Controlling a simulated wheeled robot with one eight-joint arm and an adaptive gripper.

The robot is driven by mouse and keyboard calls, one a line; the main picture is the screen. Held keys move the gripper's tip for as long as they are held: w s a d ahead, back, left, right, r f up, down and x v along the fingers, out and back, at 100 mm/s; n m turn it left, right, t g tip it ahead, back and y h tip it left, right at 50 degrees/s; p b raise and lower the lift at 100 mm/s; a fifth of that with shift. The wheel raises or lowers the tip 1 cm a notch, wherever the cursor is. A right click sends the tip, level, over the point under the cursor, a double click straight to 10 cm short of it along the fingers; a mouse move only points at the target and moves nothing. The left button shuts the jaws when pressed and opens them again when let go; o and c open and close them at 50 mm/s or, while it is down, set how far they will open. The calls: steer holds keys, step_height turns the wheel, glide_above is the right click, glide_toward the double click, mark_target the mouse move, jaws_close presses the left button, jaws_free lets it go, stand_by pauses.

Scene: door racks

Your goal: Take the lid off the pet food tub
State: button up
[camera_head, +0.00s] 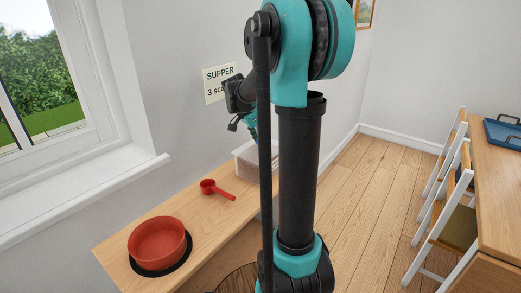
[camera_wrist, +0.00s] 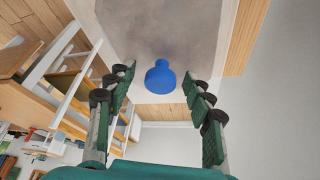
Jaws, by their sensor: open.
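The pet food tub (camera_head: 243,170) is a pale, see-through box on the wooden counter against the wall. My arm hides its right part in the head view. In the wrist view its lid (camera_wrist: 150,30) fills the upper middle as a grey panel with a pale border. A blue knob (camera_wrist: 160,78) stands out from the lid. My gripper (camera_wrist: 158,84) is open, with one green finger pad left of the knob and one right of it. Gaps show on both sides, and I cannot tell how deep the knob sits between the fingers.
A red scoop (camera_head: 217,189) lies on the counter (camera_head: 190,207), left of the tub. A red bowl (camera_head: 158,243) sits on a black mat at the near end. A supper note (camera_head: 219,83) hangs on the wall. White chairs (camera_head: 447,190) and a table stand at the right, with open floor between.

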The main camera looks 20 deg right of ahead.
jaws_close()
steer(key=shift+r, duration=0.15)
